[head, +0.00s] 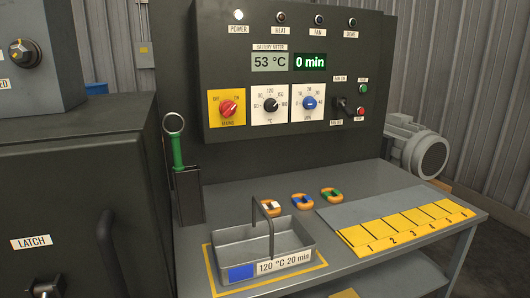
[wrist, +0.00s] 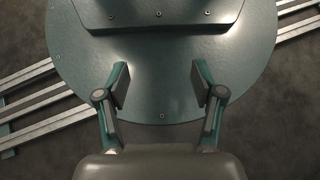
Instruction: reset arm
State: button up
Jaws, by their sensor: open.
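My gripper (wrist: 160,88) shows in the wrist view with its two fingers apart and nothing between them. Below it in that view is a teal round plate (wrist: 160,105), part of my own body. My gripper does not show in the head view. In the head view a grey metal tray (head: 290,232) with an upright handle stands on the bench, labelled "120 °C 20 min" with a blue patch. Three orange rings with white, blue and green parts (head: 331,195) lie behind it.
A control panel (head: 290,70) reads 53 °C and 0 min. A green-handled tool (head: 176,150) stands in a holder left of the bench. A yellow numbered strip (head: 405,228) lies at the right. A dark cabinet (head: 70,200) marked LATCH is at left. A motor (head: 416,148) sits behind.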

jog(key=w+r+t+p, duration=0.3)
jog(key=w+r+p, duration=0.2)
jog(key=r+p, duration=0.6)
jog(key=shift+p, duration=1.1)
dwell(0.6)
